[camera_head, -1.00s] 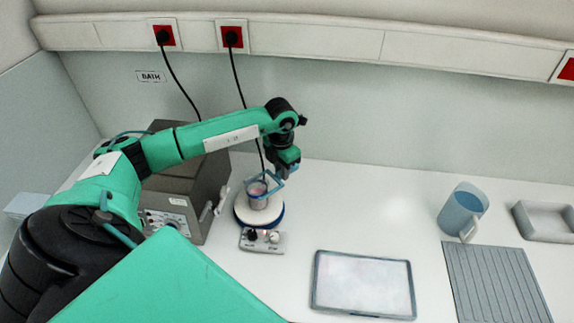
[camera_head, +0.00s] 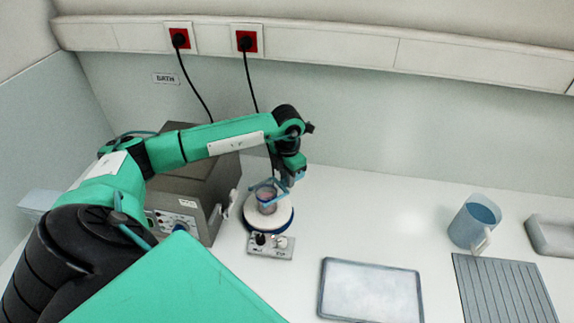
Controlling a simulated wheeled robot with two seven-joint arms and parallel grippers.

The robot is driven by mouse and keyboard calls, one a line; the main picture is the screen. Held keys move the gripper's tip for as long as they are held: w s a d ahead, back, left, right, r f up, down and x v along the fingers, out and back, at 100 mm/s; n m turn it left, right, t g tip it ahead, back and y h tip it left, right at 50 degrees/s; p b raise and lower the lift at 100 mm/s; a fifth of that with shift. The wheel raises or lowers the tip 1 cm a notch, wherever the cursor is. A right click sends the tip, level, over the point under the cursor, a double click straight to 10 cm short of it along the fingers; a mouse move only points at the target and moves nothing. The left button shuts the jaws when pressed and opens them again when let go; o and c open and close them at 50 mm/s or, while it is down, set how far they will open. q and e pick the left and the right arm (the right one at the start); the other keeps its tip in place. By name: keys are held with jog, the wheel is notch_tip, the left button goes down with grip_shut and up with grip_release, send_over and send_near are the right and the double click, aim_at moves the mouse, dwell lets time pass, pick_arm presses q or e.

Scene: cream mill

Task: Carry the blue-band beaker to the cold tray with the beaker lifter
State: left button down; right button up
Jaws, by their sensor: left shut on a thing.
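The beaker (camera_head: 267,199) stands upright over the round white top of the stirrer hotplate (camera_head: 281,217); I cannot tell if it touches the top. It is small, and its band is hard to make out. The blue beaker lifter (camera_head: 262,185) is around the beaker's upper part, with its handle reaching right to my left gripper (camera_head: 289,180). That gripper is shut on the lifter, above the hotplate's right side. The pale, frosted cold tray (camera_head: 371,291) with a dark rim lies empty at the front, right of the hotplate. My right gripper is out of view.
A grey bath box (camera_head: 197,182) stands close left of the hotplate, behind my left arm. A blue jug (camera_head: 473,222), a grey ribbed mat (camera_head: 505,290) and a pale open tray (camera_head: 553,238) are at the right. The counter between hotplate and cold tray is clear.

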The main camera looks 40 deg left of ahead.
pick_arm(q)
jog(key=shift+b, duration=0.45)
dwell(0.9)
jog(key=shift+r, duration=0.5)
dwell(0.4)
jog(key=shift+r+p, duration=0.35)
jog(key=shift+r, duration=0.05)
dwell(0.4)
jog(key=shift+r+p, duration=1.7)
jog(key=shift+r, duration=2)
jog(key=d+f+b, duration=0.1)
jog(key=d, duration=0.9)
jog(key=shift+s+d+f, duration=0.15)
jog(key=shift+d+f, duration=0.1)
jog(key=shift+d, duration=0.1)
jog(key=shift+s+d+f+b, duration=0.1)
jog(key=shift+d+b, duration=0.1)
jog(key=shift+d, duration=0.65)
jog(key=shift+w+d+f+b, duration=0.1)
jog(key=shift+d+f+b, duration=0.1)
jog(key=shift+d, duration=0.65)
jog(key=shift+s+d+f+b, duration=0.1)
jog(key=shift+d+b, duration=0.1)
jog(key=shift+d, duration=0.65)
